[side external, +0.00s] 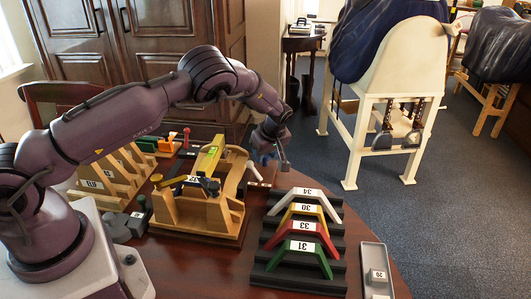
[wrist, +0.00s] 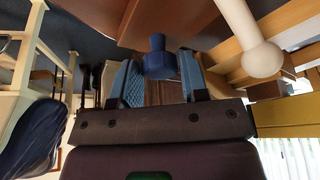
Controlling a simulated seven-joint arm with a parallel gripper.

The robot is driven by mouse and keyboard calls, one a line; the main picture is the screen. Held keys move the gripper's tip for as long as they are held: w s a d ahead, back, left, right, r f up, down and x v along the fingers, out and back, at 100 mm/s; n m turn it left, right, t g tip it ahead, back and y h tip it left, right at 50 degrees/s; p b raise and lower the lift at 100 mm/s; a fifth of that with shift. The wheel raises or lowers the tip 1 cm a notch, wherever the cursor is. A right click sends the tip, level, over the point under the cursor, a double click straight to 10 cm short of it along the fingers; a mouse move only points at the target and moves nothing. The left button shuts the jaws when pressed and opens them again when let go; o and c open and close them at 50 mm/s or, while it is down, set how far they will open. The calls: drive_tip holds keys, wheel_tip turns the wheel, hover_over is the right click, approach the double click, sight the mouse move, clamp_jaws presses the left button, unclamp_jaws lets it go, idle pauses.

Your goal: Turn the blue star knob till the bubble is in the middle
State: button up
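The blue star knob (wrist: 158,60) shows at the top middle of the wrist view, its lower part between the two blue padded fingers of my gripper (wrist: 158,72). The fingers stand apart, with a gap on the knob's left and very little on its right; I cannot tell whether either touches. In the side view my gripper (side external: 271,156) points down at the right end of the wooden fixture (side external: 205,212); the knob is not clear there. A yellow bar with a green part (side external: 211,152), perhaps the level, lies on top. The bubble is too small to make out.
A white ball-ended rod (wrist: 262,58) stands right of the knob. A black rack (side external: 300,240) with several numbered coloured arches is at the right front, beside a grey tray (side external: 376,268). A numbered wooden rack (side external: 112,175) stands left. Saddle stands are beyond the table.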

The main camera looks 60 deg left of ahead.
drive_tip(key=c, duration=0.5)
drive_tip(key=m+t, duration=0.1)
drive_tip(key=m, duration=0.3)
drive_tip(key=shift+m+t+h, duration=0.3)
drive_tip(key=shift+m+t, duration=0.1)
drive_tip(key=o, duration=0.9)
drive_tip(key=v, duration=1.3)
